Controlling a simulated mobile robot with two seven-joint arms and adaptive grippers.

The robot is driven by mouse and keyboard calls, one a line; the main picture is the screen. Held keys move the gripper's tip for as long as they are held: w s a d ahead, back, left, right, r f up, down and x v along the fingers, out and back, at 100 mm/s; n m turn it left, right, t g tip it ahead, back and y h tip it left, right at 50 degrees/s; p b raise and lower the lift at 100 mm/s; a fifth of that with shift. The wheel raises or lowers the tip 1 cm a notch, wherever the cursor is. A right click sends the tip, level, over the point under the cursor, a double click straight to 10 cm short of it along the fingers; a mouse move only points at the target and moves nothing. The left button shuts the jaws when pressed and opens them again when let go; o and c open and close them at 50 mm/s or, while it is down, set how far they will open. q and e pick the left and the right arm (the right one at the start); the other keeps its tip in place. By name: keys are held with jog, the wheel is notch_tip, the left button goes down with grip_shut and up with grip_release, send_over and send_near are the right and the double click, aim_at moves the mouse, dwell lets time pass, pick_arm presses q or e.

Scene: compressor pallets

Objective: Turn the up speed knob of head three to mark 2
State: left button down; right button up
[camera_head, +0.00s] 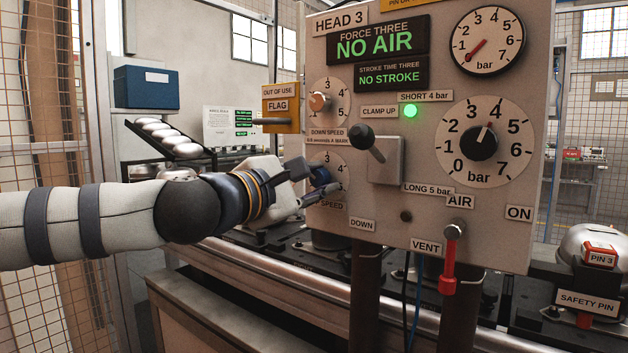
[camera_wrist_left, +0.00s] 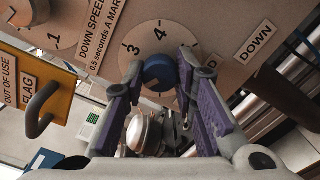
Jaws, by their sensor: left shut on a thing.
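The up speed knob is blue (camera_head: 321,176) and sits on a round white dial (camera_head: 328,158) at the lower left of the HEAD 3 panel. Its label is partly hidden, with only "SPEED" showing. My left gripper (camera_head: 308,182) reaches in from the left and is shut on this knob. In the left wrist view the knob (camera_wrist_left: 160,74) lies between the two purple-padded fingers (camera_wrist_left: 160,80). Marks 3 and 4 show on the dial; the lower marks are hidden by the fingers. I cannot read the knob's pointer. My right gripper is not in view.
The orange down speed knob (camera_head: 319,102) is just above. A black lever (camera_head: 366,143) stands out to the right. The yellow out-of-use flag (camera_head: 281,108) with its handle juts out left of the panel. A red vent handle (camera_head: 448,265) hangs below.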

pick_arm(q)
jog(key=c, duration=1.3)
grip_release()
jog(key=v, duration=1.2)
